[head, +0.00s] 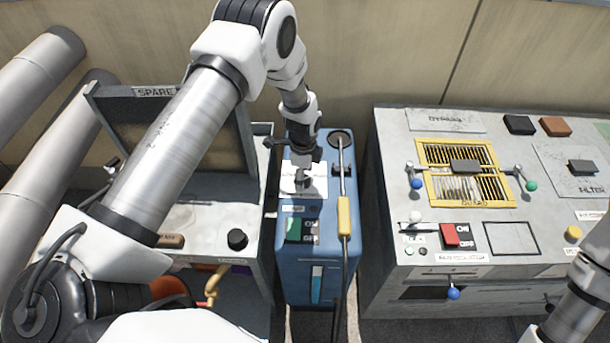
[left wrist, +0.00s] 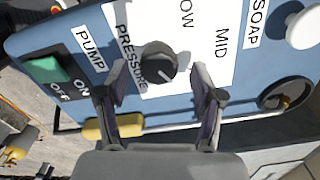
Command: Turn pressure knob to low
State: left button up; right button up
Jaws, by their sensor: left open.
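The blue pressure washer unit (head: 322,240) stands between two benches, with a white label plate (head: 315,183) on top. In the left wrist view the black round pressure knob (left wrist: 158,62) sits beside the word PRESSURE, with a partly cut-off "OW" and MID printed near it. A small pale mark shows on the knob's edge facing the gripper. My left gripper (head: 303,170) is over the label plate. In the left wrist view the left gripper (left wrist: 158,78) is open, one finger on each side of the knob. Finger contact is unclear. My right gripper is outside the view.
A green pump switch (head: 294,229) and a lance with a yellow grip (head: 344,217) are close to the plate. A white soap knob (left wrist: 303,30) is nearby. The right bench (head: 390,170) carries levers and a red switch (head: 450,235); a spare-parts bench is left.

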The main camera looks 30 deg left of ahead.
pick_arm(q)
jog(key=shift+f, duration=0.55)
jog(key=shift+s+a+f, duration=0.1)
jog(key=shift+a+f, duration=0.05)
jog(key=shift+f, duration=0.05)
jog(key=c, duration=1.1)
jog(key=shift+c, duration=0.2)
